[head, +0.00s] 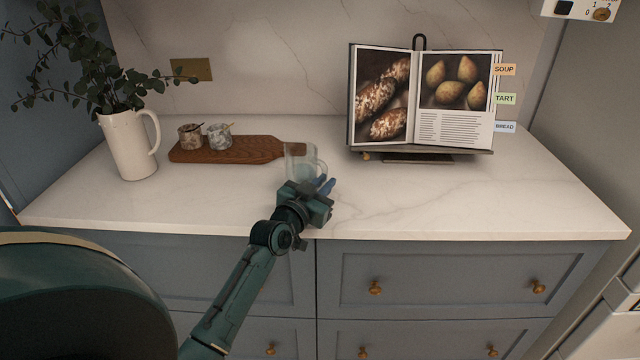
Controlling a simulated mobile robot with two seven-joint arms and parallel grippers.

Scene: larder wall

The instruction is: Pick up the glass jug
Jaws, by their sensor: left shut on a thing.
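The glass jug (299,158) is clear and stands upright near the middle of the white counter, by the right end of the wooden board. My left gripper (323,183) reaches in from the front of the counter and is shut on the jug at its near right side. The gripper hides the jug's lower part, so I cannot tell whether its base touches the counter. My right gripper is not in view.
A wooden board (240,151) with two small pots (219,137) lies behind and left. A white pitcher (127,148) with leafy branches stands at left. An open cookbook (388,100) on a stand is behind right. The counter's right side (530,190) is clear.

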